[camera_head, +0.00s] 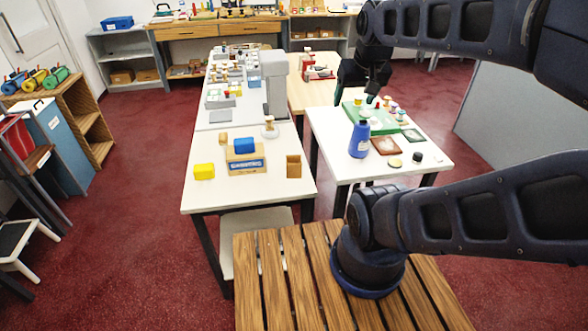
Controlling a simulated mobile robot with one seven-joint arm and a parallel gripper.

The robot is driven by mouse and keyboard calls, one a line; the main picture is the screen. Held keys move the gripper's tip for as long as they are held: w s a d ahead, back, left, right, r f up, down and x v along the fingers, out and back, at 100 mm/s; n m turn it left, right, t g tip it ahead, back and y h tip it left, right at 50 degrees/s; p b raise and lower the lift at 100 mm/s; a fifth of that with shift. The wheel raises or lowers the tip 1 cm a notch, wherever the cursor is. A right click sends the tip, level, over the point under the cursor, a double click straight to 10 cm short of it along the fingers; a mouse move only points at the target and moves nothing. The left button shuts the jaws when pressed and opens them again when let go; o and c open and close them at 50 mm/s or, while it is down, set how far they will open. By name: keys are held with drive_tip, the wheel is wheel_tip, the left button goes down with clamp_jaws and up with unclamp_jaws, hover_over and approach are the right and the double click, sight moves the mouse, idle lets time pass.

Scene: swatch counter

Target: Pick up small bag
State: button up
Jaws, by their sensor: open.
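My gripper (356,92) is open above the white table at the right, over or close to a green board or tray (376,122) with small items on it. I cannot tell its exact height or whether it touches anything. No thing is plainly a small bag at this size. A soft-looking blue block (243,145) lies on a cardboard box (246,163) on the middle table, and a similar yellow one (204,171) lies left of it. Either may be a bag; I cannot tell.
A blue bottle (359,139) stands in front of the green board. Dark square trays (387,145) and small round things lie beside it. A brown holder (293,166) and a grey machine (274,83) stand on the middle table. A slatted wooden surface (270,285) is nearest.

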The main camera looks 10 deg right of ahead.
drive_tip(key=w+a+f+m+g, duration=0.1)
drive_tip(key=w+a+f+m, duration=0.2)
drive_tip(key=w+f+m, duration=0.4)
drive_tip(key=m+g, duration=0.4)
drive_tip(key=m, duration=0.8)
hover_over(294, 160)
drive_tip(key=s, duration=0.3)
drive_tip(key=shift+f, duration=12.25)
drive_tip(key=shift+w+a+f, duration=0.15)
drive_tip(key=shift+w+f, duration=0.05)
drive_tip(key=shift+f, duration=0.7)
drive_tip(key=shift+w+a+f, duration=0.1)
drive_tip(key=shift+w+f, duration=0.1)
drive_tip(key=shift+f, duration=1.5)
drive_tip(key=c, duration=1)
